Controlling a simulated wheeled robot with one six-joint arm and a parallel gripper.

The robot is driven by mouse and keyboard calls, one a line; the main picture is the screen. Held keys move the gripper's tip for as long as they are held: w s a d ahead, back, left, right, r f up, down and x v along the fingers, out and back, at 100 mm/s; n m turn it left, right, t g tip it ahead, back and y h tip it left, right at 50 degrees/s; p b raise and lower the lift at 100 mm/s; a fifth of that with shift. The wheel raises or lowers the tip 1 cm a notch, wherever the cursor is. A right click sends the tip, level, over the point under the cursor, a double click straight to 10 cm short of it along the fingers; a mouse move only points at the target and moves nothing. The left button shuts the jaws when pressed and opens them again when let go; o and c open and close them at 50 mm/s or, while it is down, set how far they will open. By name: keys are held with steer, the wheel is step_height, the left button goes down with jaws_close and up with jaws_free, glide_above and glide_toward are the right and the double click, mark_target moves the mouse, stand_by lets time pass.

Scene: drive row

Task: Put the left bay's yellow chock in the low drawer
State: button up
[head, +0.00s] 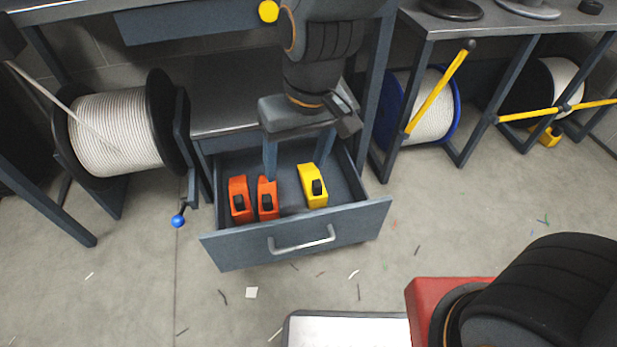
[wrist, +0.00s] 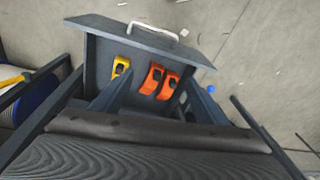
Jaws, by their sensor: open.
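The low drawer (head: 297,236) is pulled open under the bench. A yellow chock (head: 313,187) lies in it right of the middle; it also shows in the wrist view (wrist: 121,67). My gripper (head: 297,162) is open over the drawer, pointing down, with its fingers apart and nothing between them. The yellow chock is in front of the fingers, apart from them as far as I can tell.
Two orange chocks (head: 253,199) lie in the drawer's left part. A white rope reel (head: 115,133) stands at left, with a blue-knobbed lever (head: 178,220) beside it. A blue-rimmed reel (head: 431,107) stands at right behind a yellow bar (head: 440,87). The floor before the drawer has only scraps.

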steer(key=s+d+r+g, duration=0.1)
steer(key=s+d+r, duration=0.1)
steer(key=s+r, duration=0.3)
steer(key=s, duration=0.3)
steer(key=shift+s+d+n, duration=0.3)
steer(key=shift+n, duration=0.1)
stand_by(0.8)
steer(key=d+r+m+h+p, duration=0.1)
steer(key=d+r+m+p, duration=0.2)
steer(key=d+r+p, duration=0.7)
steer(key=d+r+m+p, duration=0.3)
steer(key=d+r+p, duration=0.7)
steer(key=r+p, duration=0.6)
steer(key=shift+s+d+h+p, duration=0.15)
steer(key=shift+d+h+p, duration=0.25)
steer(key=shift+p, duration=2.7)
steer(key=shift+r, duration=0.1)
